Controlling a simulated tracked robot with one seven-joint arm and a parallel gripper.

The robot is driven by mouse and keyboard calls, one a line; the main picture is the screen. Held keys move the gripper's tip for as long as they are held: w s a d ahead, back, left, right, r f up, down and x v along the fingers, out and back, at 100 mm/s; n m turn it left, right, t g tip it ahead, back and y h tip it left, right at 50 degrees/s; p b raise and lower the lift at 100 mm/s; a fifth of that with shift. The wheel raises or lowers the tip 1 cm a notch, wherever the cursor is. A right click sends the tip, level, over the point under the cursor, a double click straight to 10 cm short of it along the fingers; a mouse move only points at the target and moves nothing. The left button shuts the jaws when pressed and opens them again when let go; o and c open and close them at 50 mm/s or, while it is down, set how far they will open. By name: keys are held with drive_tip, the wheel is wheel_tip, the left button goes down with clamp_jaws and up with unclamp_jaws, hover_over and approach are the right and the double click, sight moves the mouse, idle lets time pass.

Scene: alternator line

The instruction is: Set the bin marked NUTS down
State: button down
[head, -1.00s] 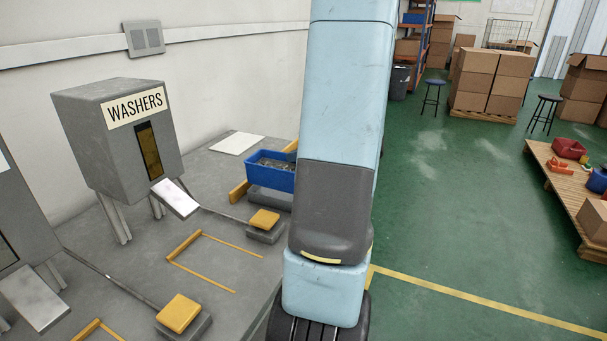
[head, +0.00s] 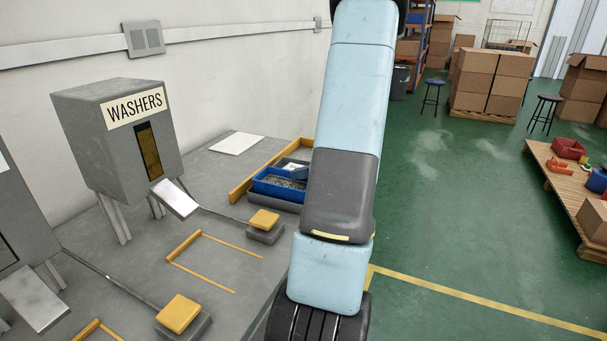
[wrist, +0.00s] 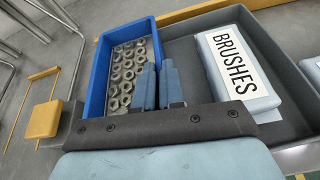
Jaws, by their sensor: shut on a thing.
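The blue bin (head: 273,191) holds metal nuts, seen clearly in the wrist view (wrist: 97,78); no NUTS label is visible. My gripper (wrist: 160,75) is shut on the bin's right-hand wall in the wrist view. The bin is at the left part of a dark grey tray (wrist: 289,118), beside a box marked BRUSHES (wrist: 213,60). I cannot tell whether the bin's base touches the tray floor. In the head view my arm hides the gripper and the tray's right part.
A yellow guide rail (head: 262,172) runs behind the tray. The WASHERS dispenser (head: 122,120) stands to the left, with a yellow-topped pad (head: 264,220) near the tray. A yellow outline (head: 203,262) on the bench is empty.

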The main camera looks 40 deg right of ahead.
drive_tip(key=shift+f, duration=0.2)
drive_tip(key=c, duration=1.2)
unclamp_jaws()
drive_tip(key=shift+c, duration=0.2)
